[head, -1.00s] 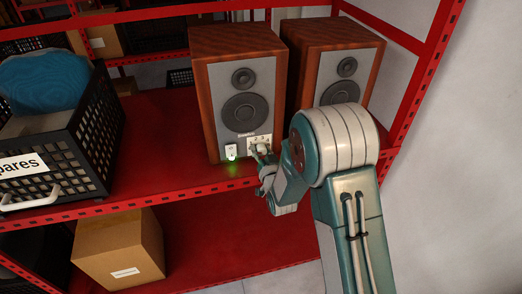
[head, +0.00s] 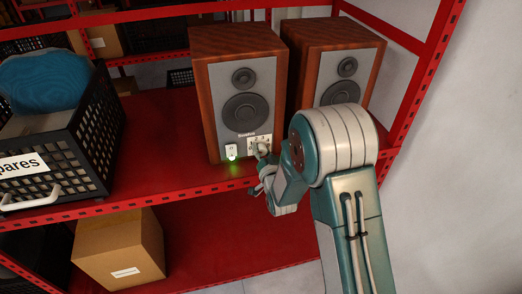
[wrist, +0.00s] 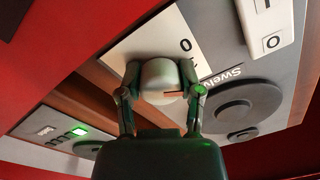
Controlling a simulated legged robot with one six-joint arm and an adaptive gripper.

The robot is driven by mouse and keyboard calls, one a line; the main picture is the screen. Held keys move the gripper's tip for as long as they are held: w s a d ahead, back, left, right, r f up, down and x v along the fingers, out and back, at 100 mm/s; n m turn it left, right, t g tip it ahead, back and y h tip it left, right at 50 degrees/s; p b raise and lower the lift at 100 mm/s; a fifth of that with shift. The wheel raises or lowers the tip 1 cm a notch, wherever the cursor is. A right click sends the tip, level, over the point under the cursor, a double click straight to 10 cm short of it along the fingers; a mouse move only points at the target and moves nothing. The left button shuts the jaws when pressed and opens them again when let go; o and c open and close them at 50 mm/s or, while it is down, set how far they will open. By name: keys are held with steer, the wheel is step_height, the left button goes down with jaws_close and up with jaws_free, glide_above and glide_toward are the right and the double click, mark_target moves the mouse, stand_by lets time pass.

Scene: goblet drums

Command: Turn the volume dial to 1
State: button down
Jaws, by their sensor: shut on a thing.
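The volume dial is a round pale knob (wrist: 160,82) with an orange pointer line. It sits on a white plate (wrist: 135,40) low on the front of the left wooden speaker (head: 200,85). In the wrist view my gripper (wrist: 161,88) is shut on the knob, one finger on each side. The pointer line points to the right in that view, beside the right finger. A "0" shows on the plate above the knob; other numbers are partly hidden. In the head view my gripper (head: 262,153) is at the plate and hides most of the dial.
A white switch (wrist: 265,22) marked I and O is beside the dial, with a green glow under it in the head view. A second speaker (head: 345,60) stands close on the right. A black crate (head: 90,135) is at left; red shelf lies clear between.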

steer(key=shift+c, duration=1.3)
jaws_free()
steer(key=shift+w, duration=0.1)
steer(key=v, duration=1.2)
steer(key=shift+a, duration=0.1)
steer(key=s+d+r+n+g+h, duration=0.1)
steer(key=s+d+r+g+h, duration=0.25)
steer(key=d+r+g, duration=0.55)
steer(key=s+d+r+g+h, duration=0.1)
steer(key=s+r, duration=0.3)
steer(key=s, duration=0.6)
steer(key=s+d+r+n+g+h, duration=0.1)
steer(key=s+d+r, duration=0.2)
steer(key=s, duration=0.7)
steer(key=shift+d+r+n+g, duration=0.25)
steer(key=shift+r+n+g, duration=0.05)
steer(key=shift+r+g, duration=0.15)
